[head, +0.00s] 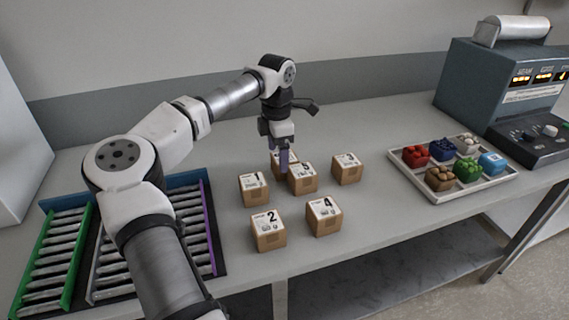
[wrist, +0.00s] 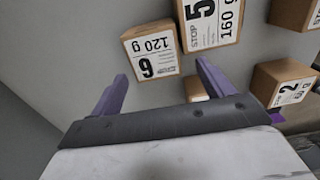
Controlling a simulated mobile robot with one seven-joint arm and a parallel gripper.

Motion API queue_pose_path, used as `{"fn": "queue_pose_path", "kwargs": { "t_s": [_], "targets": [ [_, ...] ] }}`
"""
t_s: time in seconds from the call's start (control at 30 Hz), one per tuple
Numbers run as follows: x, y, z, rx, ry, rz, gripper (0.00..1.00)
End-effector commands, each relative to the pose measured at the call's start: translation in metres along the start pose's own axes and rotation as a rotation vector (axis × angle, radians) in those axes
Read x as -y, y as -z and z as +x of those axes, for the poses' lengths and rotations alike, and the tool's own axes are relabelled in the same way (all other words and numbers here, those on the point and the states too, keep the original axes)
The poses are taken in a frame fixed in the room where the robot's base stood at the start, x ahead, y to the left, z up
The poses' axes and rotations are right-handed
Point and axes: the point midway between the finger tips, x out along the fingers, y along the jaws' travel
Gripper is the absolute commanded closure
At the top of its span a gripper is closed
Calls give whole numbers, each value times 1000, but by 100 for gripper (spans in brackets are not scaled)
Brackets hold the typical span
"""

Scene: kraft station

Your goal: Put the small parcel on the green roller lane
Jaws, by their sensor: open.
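Several brown cardboard parcels with numbered white labels stand on the grey table. Parcel 6 (wrist: 150,50), marked 120 g, lies beyond and between my fingertips in the wrist view; in the head view my gripper largely hides it. Parcel 5 (head: 302,180) stands close beside it. Parcels 1 (head: 254,190), 2 (head: 268,234), 3 (head: 346,170) and 4 (head: 324,218) stand around them. They look similar in size, so I cannot tell which is the small one. My gripper (head: 281,166) is open, pointing down and empty. The green roller lane (head: 44,262) is at the far left.
A second roller lane with a purple rail (head: 209,240) lies right of the green one, partly hidden by my arm. A white tray (head: 441,198) of coloured items is at the right. A dark console (head: 490,90) stands behind it. Table between parcels and tray is clear.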

Motion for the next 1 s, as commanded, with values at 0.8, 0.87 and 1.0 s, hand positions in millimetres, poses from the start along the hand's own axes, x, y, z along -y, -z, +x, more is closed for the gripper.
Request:
{"fn": "queue_pose_path", "kwargs": {
  "t_s": [0.8,0.87,1.0],
  "targets": [
    [-3,-5,45,1,1,1,55],
    [-3,-5,45,1,1,1,63],
    [-3,-5,45,1,0,1,75]
  ]
}}
